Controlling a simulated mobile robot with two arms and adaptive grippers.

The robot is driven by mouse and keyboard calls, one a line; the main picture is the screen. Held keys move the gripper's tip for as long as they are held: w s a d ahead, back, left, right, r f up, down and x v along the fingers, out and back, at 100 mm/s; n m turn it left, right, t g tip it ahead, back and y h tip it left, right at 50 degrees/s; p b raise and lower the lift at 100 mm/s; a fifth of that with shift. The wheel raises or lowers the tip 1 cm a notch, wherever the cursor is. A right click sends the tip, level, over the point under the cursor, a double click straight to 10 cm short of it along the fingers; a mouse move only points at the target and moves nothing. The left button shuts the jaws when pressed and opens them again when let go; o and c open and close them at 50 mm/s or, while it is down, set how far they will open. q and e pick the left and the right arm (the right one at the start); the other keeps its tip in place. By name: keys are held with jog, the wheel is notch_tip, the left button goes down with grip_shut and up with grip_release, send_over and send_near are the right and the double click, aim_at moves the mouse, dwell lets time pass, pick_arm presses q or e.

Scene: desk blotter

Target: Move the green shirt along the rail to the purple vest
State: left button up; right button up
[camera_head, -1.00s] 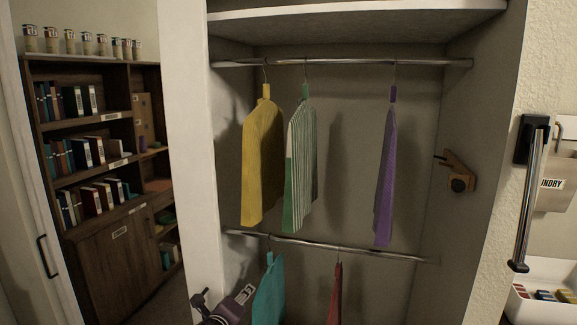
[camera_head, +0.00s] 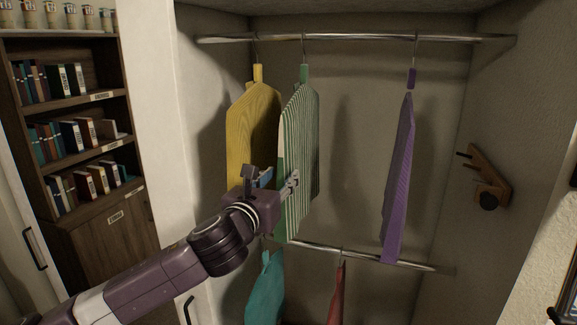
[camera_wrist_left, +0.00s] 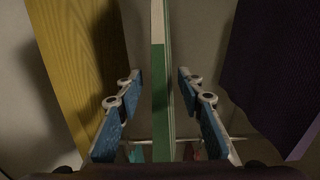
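The green striped shirt (camera_head: 301,150) hangs from the upper rail (camera_head: 350,38), just right of the yellow garment. The purple vest (camera_head: 399,175) hangs on the same rail further right, with a gap between them. My left gripper (camera_head: 288,182) is at the lower left side of the green shirt. In the left wrist view the gripper (camera_wrist_left: 165,115) is open, with one blue-padded finger on each side of the green shirt's edge (camera_wrist_left: 161,80), apart from it. The purple vest (camera_wrist_left: 275,70) also shows at the right there. My right gripper is not in view.
The yellow garment (camera_head: 252,125) hangs close to the left of my gripper. Below, a lower rail (camera_head: 320,250) holds a teal garment (camera_head: 265,290) and a red one (camera_head: 337,295). A wooden wall hook (camera_head: 487,178) is on the right wall. The rail between shirt and vest is clear.

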aim_at(290, 162)
pick_arm(q)
jog(key=shift+r, duration=0.35)
jog(key=shift+s+r, duration=0.15)
jog(key=shift+r, duration=0.05)
jog(key=shift+p+x, duration=0.6)
jog(key=shift+x, duration=0.6)
jog(key=p+x, duration=0.1)
jog(key=x, duration=0.3)
jog(key=shift+w+d, duration=0.15)
jog(key=shift+w, duration=0.35)
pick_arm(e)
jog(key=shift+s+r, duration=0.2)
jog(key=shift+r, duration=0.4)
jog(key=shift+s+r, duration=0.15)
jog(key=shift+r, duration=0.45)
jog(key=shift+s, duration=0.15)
pick_arm(q)
jog(key=shift+c, duration=0.9)
grip_shut()
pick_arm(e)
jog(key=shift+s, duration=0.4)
